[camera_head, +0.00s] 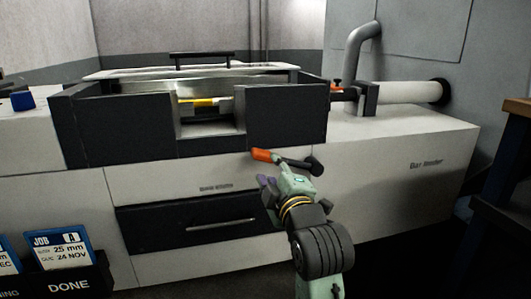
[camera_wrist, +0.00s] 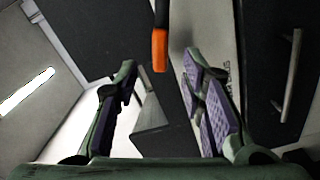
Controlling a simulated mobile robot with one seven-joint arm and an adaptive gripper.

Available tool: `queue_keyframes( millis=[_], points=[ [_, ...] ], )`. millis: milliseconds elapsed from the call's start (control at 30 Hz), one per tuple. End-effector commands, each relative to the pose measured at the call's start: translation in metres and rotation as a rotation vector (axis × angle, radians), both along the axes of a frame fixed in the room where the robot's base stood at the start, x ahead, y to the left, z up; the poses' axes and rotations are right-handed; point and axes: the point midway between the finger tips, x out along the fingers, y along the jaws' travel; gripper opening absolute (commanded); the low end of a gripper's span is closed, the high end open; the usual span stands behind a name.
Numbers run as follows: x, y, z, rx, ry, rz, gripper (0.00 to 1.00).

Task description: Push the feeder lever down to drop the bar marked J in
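The lever (camera_head: 262,155) has an orange grip and a dark rod, with a dark round end to its right, at the front of the machine. Its orange grip (camera_wrist: 159,50) also shows in the wrist view, between and apparently beyond my fingertips. My gripper (camera_head: 272,188) is open and empty, close below the lever in the head view. Its two purple-padded fingers (camera_wrist: 160,76) stand apart in the wrist view. I cannot tell whether a finger touches the lever. No bar marked J can be made out.
The grey machine has a dark front (camera_head: 285,118) and an opening with something yellow inside. The white cabinet at right (camera_head: 430,140) is labelled "Bar feeder" and carries a pale tube (camera_head: 408,92). A dark DONE rack (camera_head: 68,284) with a job card stands at lower left. A drawer (camera_head: 190,230) is below.

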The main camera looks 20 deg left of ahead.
Motion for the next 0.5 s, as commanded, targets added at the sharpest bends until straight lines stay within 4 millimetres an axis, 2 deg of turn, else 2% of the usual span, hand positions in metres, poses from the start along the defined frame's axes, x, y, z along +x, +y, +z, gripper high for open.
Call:
queue_keyframes(
  millis=[300,500],
  points=[
    [0.049,0.036,0.002,0.002,0.004,0.004,0.37],
    [0.071,0.051,0.002,0.003,0.001,0.003,0.37]
  ],
)
